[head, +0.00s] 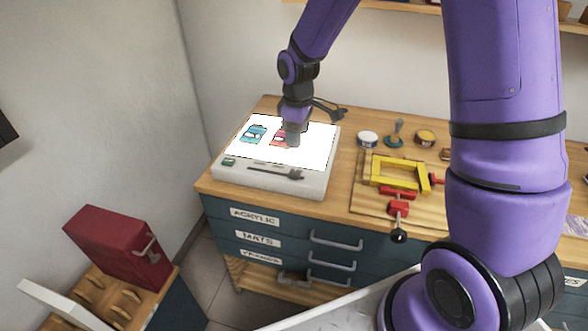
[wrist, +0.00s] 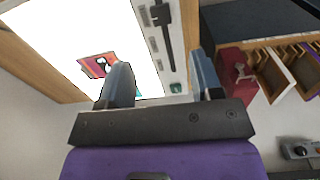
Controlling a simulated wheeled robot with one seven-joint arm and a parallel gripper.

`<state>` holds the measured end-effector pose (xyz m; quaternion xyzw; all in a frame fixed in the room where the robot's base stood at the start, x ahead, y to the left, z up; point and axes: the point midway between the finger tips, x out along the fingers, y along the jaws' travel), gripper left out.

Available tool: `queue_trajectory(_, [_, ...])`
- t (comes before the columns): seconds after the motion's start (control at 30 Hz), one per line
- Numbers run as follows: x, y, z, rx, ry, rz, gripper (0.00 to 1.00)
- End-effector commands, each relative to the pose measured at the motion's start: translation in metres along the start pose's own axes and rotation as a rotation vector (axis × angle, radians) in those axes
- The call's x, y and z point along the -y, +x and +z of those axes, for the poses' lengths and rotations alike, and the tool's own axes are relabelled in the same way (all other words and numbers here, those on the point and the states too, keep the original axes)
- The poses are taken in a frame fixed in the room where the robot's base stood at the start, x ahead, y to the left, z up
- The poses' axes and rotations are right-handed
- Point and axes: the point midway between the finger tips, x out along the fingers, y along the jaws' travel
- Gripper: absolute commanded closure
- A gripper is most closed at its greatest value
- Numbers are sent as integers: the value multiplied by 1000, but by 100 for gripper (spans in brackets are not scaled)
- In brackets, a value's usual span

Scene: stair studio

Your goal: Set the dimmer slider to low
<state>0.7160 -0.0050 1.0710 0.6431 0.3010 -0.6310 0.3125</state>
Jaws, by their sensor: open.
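The light box (head: 318,184) stands on the wooden bench top with its white panel lit. Its front strip carries the dimmer slider: a dark slot (head: 262,167) with a dark knob (head: 296,174) towards its right end. In the wrist view the slot (wrist: 167,38) runs up the picture, with the knob (wrist: 160,15) near the top. My gripper (head: 292,138) is over the lit panel, behind the front strip, and touches nothing that I can make out. In the wrist view my gripper (wrist: 163,72) has its two fingers wide apart, with nothing between them.
A green button (head: 228,162) sits at the strip's left end. Blue and red pictures (head: 253,133) lie on the panel. To the right are a yellow frame clamp (head: 385,173), small jars (head: 368,139) and a red clamp (head: 398,207). A red box (head: 118,247) stands lower left.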

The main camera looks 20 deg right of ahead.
Motion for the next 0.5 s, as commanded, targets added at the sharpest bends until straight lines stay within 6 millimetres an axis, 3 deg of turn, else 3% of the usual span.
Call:
queue_trajectory(0.1, [-1, 18, -6, 7, -32, -18, 40])
queue_trajectory(0.37, [-1, 37, -8, 10, -47, -26, 40])
queue_trajectory(0.5, [0, 59, -8, 11, -47, -26, 40])
